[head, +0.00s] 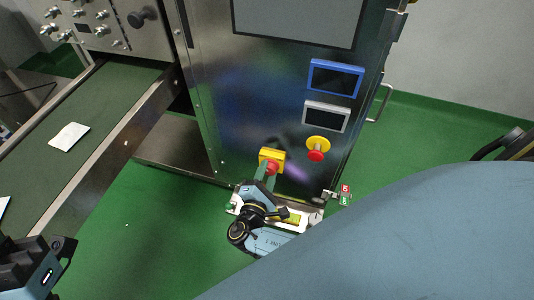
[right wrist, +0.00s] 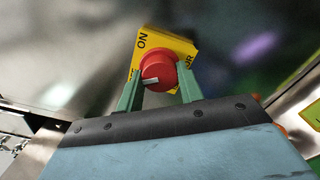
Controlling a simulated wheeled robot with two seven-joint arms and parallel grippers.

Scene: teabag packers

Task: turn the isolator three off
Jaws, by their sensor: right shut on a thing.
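The isolator is a yellow plate (head: 278,154) with a red rotary knob (head: 272,167), low on the front of the steel cabinet. In the right wrist view the plate (right wrist: 179,45) reads "ON" at its upper left; lettering at its right is partly hidden. A white mark sits on the lower left of the knob (right wrist: 160,66). My right gripper (right wrist: 161,74) has its green fingers on either side of the knob, shut on it. No number shows on the isolator. Part of my left arm's end (head: 48,262) shows at the lower left; its fingers are not clear.
A red emergency button on a yellow base (head: 318,148) is up and right of the isolator, below two small displays (head: 335,78). A conveyor (head: 100,100) with a white packet (head: 69,136) runs along the left. Green floor (head: 130,225) lies open in front.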

